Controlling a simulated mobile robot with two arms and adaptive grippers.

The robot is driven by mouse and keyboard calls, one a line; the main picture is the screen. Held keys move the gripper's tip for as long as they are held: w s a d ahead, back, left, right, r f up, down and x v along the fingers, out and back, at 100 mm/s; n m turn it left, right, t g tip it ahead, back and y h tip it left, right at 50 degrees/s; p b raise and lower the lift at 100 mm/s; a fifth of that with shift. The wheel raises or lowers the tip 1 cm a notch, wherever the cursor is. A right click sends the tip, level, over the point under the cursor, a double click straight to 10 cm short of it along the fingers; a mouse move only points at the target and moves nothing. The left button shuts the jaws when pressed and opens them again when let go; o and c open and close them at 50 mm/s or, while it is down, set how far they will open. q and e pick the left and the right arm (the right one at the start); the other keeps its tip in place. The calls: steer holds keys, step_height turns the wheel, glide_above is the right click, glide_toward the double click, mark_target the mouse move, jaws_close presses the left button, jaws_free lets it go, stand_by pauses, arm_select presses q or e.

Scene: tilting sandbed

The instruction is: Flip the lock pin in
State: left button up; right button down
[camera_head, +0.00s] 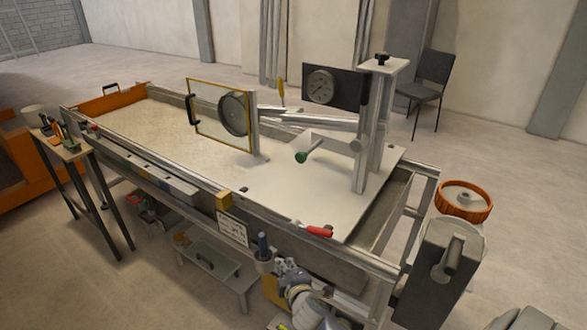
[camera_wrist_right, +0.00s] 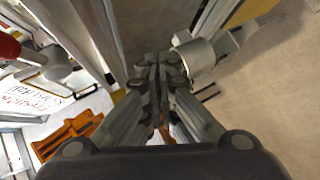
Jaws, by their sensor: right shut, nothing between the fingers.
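The sandbed (camera_head: 175,130) is a long tilting trough with pale sand, running from back left to front right. A red-handled part (camera_head: 320,231) lies on its near rail; a red end (camera_wrist_right: 8,46) also shows at the left edge in the right wrist view. I cannot tell for sure which part is the lock pin. My right gripper (camera_head: 286,266) is below and left of the red handle, close to the bed's near side. In the right wrist view its fingers (camera_wrist_right: 158,78) are shut together with nothing between them. My left gripper is not in view.
A green-tipped handle (camera_head: 302,156) and a post with a gauge (camera_head: 321,87) stand over the bed. A white sign (camera_head: 232,230) hangs on the near side. A grey cylinder (camera_wrist_right: 194,54) is close right of my fingers. An orange-rimmed bucket (camera_head: 463,200) stands right.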

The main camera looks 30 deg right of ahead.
steer(key=w+d+r+t+h, duration=0.1)
steer(key=r+t, duration=0.1)
steer(key=r, duration=0.9)
steer(key=d+r+n+t+h, duration=0.1)
steer(key=d+r+t+h, duration=0.1)
steer(key=r, duration=0.9)
steer(key=shift+w+r+n, duration=0.3)
steer(key=shift+w+r, duration=0.05)
steer(key=shift+d, duration=0.1)
steer(key=s+d+p+x, duration=0.1)
steer(key=d+p+x, duration=0.1)
steer(key=x, duration=1)
steer(key=shift+w+d+r+p, duration=0.2)
steer(key=shift+w+d+p, duration=0.1)
steer(key=shift+d+p, duration=0.25)
